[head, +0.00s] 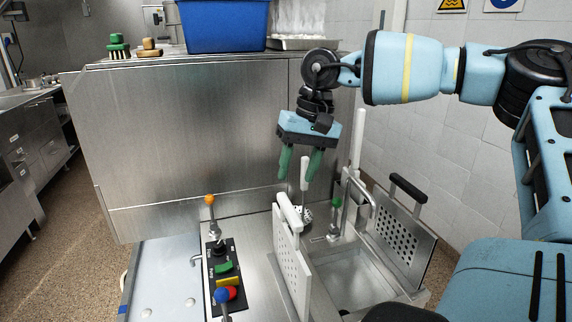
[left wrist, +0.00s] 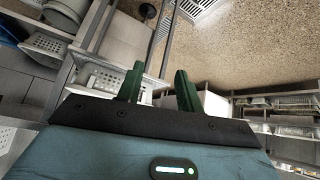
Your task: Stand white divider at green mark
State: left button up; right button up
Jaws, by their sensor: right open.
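The white divider (head: 291,268) is a perforated upright panel with a white handle on top, standing slightly tilted in the steel sink unit at bottom centre of the head view. A green knob (head: 337,202) tops a lever just right of it, and a green switch (head: 223,268) is on the control panel to its left; I cannot tell which, if either, is the green mark. My right gripper (head: 298,178) hangs above and behind the divider, open and empty, fingers pointing down. My left gripper (left wrist: 158,68) shows only in the left wrist view, with its green fingers apart and nothing between them.
A steel perforated panel with a black handle (head: 403,238) stands right of the basin (head: 357,272). A white upright rod rises behind the green knob. Orange (head: 209,200) and blue (head: 222,295) knobs stand at left. A blue bin (head: 225,25) sits on the high counter.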

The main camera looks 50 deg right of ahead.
aim_at(291, 206)
jog(key=b+x, duration=0.1)
jog(key=x, duration=0.2)
jog(key=b+x, duration=0.1)
jog(key=x, duration=0.1)
jog(key=s+b+x, duration=0.1)
jog(key=b+x, duration=0.1)
jog(key=x, duration=0.1)
jog(key=shift+a+f, duration=0.1)
jog(key=shift+f, duration=0.3)
jog(key=shift+w+f, duration=0.1)
jog(key=shift+f, duration=0.2)
jog(key=shift+a+f+b, duration=0.15)
jog(key=shift+f+b, duration=0.05)
jog(key=shift+b, duration=0.25)
pick_arm(q)
jog(key=s+f+g, duration=0.1)
jog(key=s+f, duration=0.2)
jog(key=f, duration=0.2)
jog(key=shift+s, duration=0.35)
jog(key=shift+d, duration=0.1)
jog(key=shift+f, duration=0.1)
pick_arm(e)
grip_shut()
pick_arm(q)
jog(key=shift+w+r+p, duration=0.2)
jog(key=shift+r+p, duration=0.2)
pick_arm(e)
jog(key=shift+w+r, duration=0.1)
jog(key=shift+r, duration=1.3)
jog(key=shift+a, duration=0.1)
